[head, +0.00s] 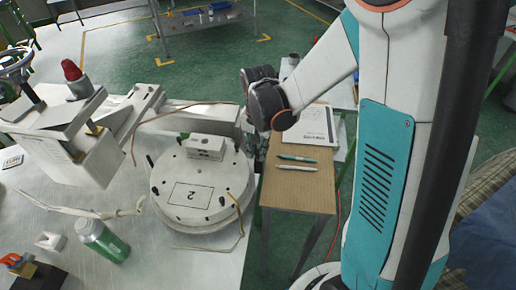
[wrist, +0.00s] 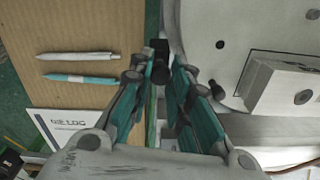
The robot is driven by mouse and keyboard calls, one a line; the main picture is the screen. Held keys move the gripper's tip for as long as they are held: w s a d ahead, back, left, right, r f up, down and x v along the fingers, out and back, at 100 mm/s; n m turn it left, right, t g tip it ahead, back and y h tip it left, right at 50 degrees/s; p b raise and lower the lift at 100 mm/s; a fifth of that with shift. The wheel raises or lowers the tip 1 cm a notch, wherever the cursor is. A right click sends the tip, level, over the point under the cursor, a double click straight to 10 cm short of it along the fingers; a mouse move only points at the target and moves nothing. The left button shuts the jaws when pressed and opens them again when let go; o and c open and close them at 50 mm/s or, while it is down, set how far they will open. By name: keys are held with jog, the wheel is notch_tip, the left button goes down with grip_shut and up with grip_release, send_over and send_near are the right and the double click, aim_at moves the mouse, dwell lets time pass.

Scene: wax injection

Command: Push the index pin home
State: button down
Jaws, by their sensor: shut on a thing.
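The index pin (wrist: 160,48) shows as a black knob between my fingertips in the wrist view. My gripper (wrist: 160,72) is shut on it; the teal-padded fingers slope together at the knob. The pin's lower part is hidden, so I cannot tell how far in it sits. The round pale turntable (head: 172,205), with a plate marked 2, is on the metal table in the head view. Its rim (wrist: 206,82) is just right of my gripper in the wrist view. In the head view my arm's dark wrist joints hide most of the gripper.
A cardboard-topped side table (head: 297,195) carries two pens (head: 297,163) and a log sheet (head: 305,125). A pale block (head: 205,147) sits on the turntable. The wax injector (head: 75,140) stands left.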

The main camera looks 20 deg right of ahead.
aim_at(258, 152)
jog(key=shift+f, duration=0.1)
jog(key=c, duration=1.5)
grip_release()
jog(key=shift+o, duration=0.2)
notch_tip(258, 152, up, 12)
jog(key=shift+s, duration=0.1)
jog(key=s+n+t+b, duration=0.7)
jog(key=s, duration=0.7)
jog(key=shift+f+n, duration=0.4)
jog(key=shift+f, duration=0.05)
